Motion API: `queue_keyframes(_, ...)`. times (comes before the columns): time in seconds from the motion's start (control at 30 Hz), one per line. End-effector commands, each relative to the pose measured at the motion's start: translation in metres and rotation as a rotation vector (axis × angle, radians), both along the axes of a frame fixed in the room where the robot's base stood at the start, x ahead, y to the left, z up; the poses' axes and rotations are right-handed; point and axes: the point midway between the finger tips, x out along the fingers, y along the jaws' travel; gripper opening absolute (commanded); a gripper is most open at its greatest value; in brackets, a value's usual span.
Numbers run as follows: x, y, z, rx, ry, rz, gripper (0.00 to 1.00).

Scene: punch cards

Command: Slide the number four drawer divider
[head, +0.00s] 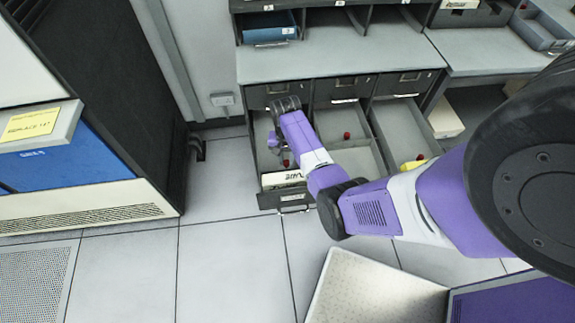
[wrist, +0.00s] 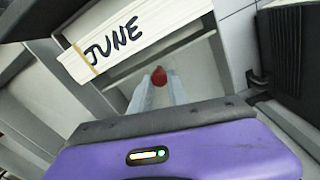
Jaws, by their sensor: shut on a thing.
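The left open drawer (head: 266,198) holds white cards (head: 284,179) at its front end. The cards also show in the wrist view (wrist: 135,35), with JUNE written on them. My gripper (wrist: 158,84) reaches down into this drawer, just behind the cards. Its two pale fingers are closed on a red knob (wrist: 159,76), which appears to belong to the drawer divider. The divider's plate and any number on it cannot be made out. In the head view my arm covers much of the drawer.
Open drawers stand to the right, with a red knob in the middle one (head: 347,135) and another in the right one (head: 420,157). The grey desk top (head: 330,58) is above them. A blue and black cabinet (head: 75,150) stands at left. Floor between is clear.

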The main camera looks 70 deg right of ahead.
Motion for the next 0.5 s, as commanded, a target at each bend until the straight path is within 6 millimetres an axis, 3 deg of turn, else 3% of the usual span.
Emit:
queue_keyframes(0.2, 0.026, -0.042, -0.006, -0.003, -0.006, -0.003, 0.0)
queue_keyframes(0.5, 0.045, -0.076, -0.003, -0.003, -0.005, 0.0, 0.0)
